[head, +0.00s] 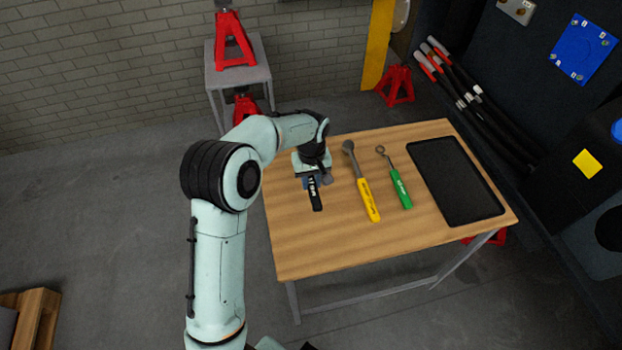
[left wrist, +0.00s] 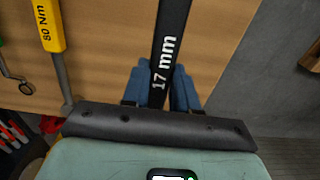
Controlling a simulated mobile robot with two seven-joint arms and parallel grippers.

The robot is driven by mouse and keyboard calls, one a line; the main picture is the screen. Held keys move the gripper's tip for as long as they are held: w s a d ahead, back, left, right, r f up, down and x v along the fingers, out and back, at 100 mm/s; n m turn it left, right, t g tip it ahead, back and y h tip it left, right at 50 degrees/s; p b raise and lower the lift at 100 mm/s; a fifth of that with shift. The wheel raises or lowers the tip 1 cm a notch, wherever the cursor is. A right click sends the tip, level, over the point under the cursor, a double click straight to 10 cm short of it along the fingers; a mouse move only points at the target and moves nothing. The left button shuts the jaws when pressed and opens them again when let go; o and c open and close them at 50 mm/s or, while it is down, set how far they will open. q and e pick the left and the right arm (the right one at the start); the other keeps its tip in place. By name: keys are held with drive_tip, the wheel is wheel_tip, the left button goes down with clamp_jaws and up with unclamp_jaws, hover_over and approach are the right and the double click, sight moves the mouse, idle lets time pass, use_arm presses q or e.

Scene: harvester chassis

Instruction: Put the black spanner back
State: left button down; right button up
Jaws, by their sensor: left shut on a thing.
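The black spanner (head: 316,198) is at the left part of the wooden table (head: 300,250), its labelled handle pointing toward the near side. In the left wrist view the black spanner (left wrist: 170,35) shows "17 mm" and runs up between blue fingers. My left gripper (head: 311,181) points down over the table and is shut on the black spanner's handle; the same gripper shows in the left wrist view (left wrist: 162,88). I cannot tell whether the spanner touches the table. Part of it is hidden by the gripper. My right gripper is not in view.
A yellow-handled wrench (head: 367,198) and a green-handled tool (head: 400,188) lie to the right of the spanner. A black tray (head: 455,180), empty, lies at the table's right end. The near left tabletop is clear. Red jack stands (head: 396,86) stand behind.

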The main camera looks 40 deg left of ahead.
use_arm(q)
drive_tip(key=shift+f+b, duration=1.8)
drive_tip(key=shift+f, duration=2)
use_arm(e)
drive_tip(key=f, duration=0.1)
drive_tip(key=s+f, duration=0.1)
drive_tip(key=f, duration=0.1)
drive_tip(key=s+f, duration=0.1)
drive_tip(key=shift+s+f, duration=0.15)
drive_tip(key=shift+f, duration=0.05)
use_arm(q)
drive_tip(key=c, duration=0.8)
unclamp_jaws()
wheel_tip(320, 180, up, 14)
drive_tip(key=shift+f+p, duration=0.25)
drive_tip(key=shift+p, duration=0.45)
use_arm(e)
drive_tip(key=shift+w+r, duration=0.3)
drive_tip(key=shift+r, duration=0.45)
